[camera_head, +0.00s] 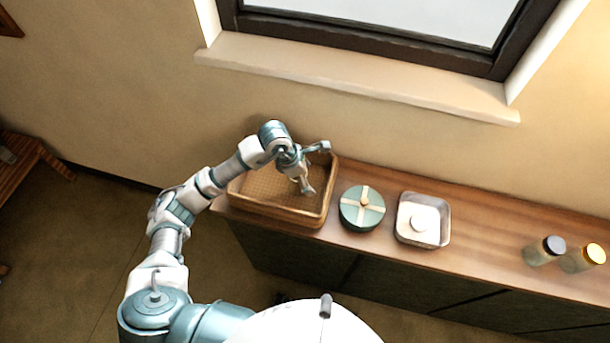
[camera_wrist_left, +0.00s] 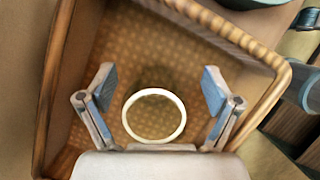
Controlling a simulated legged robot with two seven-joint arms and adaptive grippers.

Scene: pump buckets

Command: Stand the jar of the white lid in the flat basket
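The flat basket (camera_head: 233,207) is brown and woven, at the left end of the wooden counter. My left gripper (camera_head: 316,168) is over it with its two fingers spread wide. In the left wrist view, a white ring (camera_wrist_left: 128,130) shows between the open fingers (camera_wrist_left: 160,90), closer to the palm than the fingertips, inside the basket's walls (camera_wrist_left: 235,38). It looks like the rim of the white lid, with a see-through middle and a faint clear jar body below. No finger visibly touches it. In the head view this jar cannot be made out. My right gripper is not in view.
A round green box with a cream cross band (camera_head: 350,215) stands right of the basket. Beside it is a metal tray (camera_head: 445,238) holding a white round thing (camera_head: 424,222).

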